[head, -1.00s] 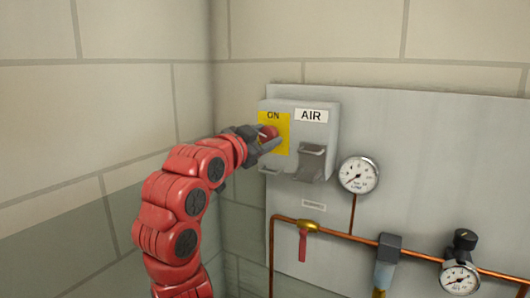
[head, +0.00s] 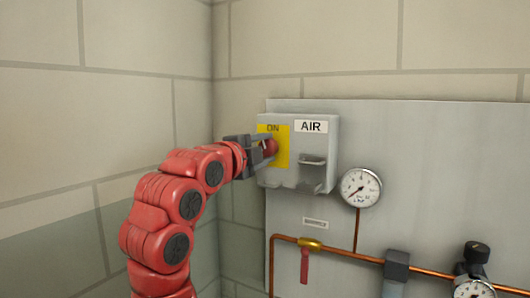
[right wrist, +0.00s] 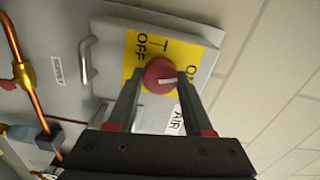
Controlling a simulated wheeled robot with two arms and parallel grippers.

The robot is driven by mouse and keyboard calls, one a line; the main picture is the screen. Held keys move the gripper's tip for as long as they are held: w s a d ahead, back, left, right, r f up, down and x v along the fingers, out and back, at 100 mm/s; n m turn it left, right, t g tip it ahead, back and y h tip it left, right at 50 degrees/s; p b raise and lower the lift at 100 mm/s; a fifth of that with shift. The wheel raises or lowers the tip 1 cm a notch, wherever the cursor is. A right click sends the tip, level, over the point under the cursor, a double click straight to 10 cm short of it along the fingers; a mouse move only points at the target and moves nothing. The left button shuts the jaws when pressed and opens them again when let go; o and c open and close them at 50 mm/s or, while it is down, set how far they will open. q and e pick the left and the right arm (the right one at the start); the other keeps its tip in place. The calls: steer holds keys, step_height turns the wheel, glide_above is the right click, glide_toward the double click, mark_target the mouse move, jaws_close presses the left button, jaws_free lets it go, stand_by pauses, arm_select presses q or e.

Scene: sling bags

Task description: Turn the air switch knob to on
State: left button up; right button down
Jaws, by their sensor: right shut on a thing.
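The air switch box (head: 330,147) is a grey box with an AIR label and a yellow plate (head: 281,159). Its round red knob (head: 270,147) sits on the yellow plate. In the right wrist view the knob (right wrist: 158,74) has a white mark on its right side, toward the ON lettering; OFF is printed at upper left. My right gripper (head: 263,149) is shut on the knob, and in the right wrist view its fingers (right wrist: 159,78) stand on either side of it. My left gripper is not in view.
A metal handle (head: 313,163) sticks out of the box beside the yellow plate. A gauge (head: 360,187), a copper pipe (head: 345,254) and a red valve lever (head: 304,265) are on the grey panel (head: 430,150). The tiled wall stands close at left.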

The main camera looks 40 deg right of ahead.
steer(key=shift+f+m, duration=0.1)
steer(key=shift+m, duration=1.8)
steer(key=shift+c, duration=1.5)
jaws_free()
steer(key=shift+a, duration=0.1)
steer(key=b+v, duration=0.1)
steer(key=v, duration=1.6)
steer(key=shift+s+a, duration=0.1)
steer(key=shift+a, duration=0.05)
